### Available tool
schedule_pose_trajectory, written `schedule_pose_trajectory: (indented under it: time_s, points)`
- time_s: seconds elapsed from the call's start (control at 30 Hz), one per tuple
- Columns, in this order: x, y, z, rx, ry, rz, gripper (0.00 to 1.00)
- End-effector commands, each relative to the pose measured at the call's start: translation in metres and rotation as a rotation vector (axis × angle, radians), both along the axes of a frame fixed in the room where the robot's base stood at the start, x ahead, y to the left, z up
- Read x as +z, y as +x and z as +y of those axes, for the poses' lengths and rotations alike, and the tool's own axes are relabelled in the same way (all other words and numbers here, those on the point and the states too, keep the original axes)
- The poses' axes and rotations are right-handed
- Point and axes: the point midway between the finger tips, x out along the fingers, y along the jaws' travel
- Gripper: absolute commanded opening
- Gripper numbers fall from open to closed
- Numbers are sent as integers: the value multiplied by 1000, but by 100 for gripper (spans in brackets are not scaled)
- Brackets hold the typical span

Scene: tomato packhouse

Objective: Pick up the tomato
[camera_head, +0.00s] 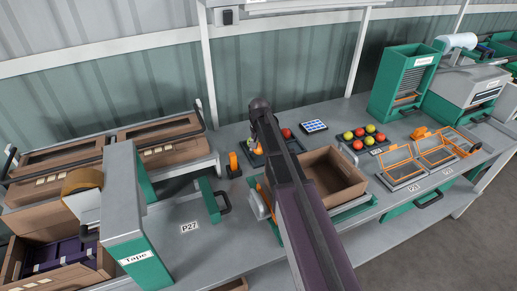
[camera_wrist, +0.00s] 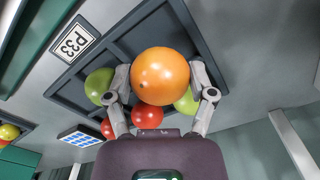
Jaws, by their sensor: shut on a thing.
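An orange tomato (camera_wrist: 160,76) sits between the two grey fingers of my gripper (camera_wrist: 160,74) in the wrist view, one finger on each side. The gripper is shut on it. It looks larger than the other tomatoes and covers part of the dark compartment tray (camera_wrist: 108,42); I cannot tell whether it is clear of the tray. Green tomatoes (camera_wrist: 98,86) and red tomatoes (camera_wrist: 147,116) lie around it in the tray.
A brown open box (camera_head: 333,178) stands right of my arm. Another tray of red and yellow-green tomatoes (camera_head: 369,129) lies farther right, near orange-framed screens (camera_head: 401,167). A blue-and-white keypad panel (camera_head: 314,126) lies behind. A tape dispenser (camera_head: 128,240) stands at left.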

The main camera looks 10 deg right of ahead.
Motion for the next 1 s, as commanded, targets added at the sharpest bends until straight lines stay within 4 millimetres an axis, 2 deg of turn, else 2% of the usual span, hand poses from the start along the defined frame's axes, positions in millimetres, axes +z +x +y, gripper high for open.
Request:
schedule_pose_trajectory:
  time_s: [0.03,0.07,0.1,0.3,0.6,0.8,1.0]
  points:
    - [11,0,0,0,0,0,48]
    - [13,-2,1,1,0,0,48]
    - [9,-15,8,3,0,0,48]
    - [13,-56,34,3,0,0,48]
    - [18,-106,69,3,0,0,48]
    - [20,-125,83,2,0,0,48]
    - [21,-133,89,1,0,0,48]
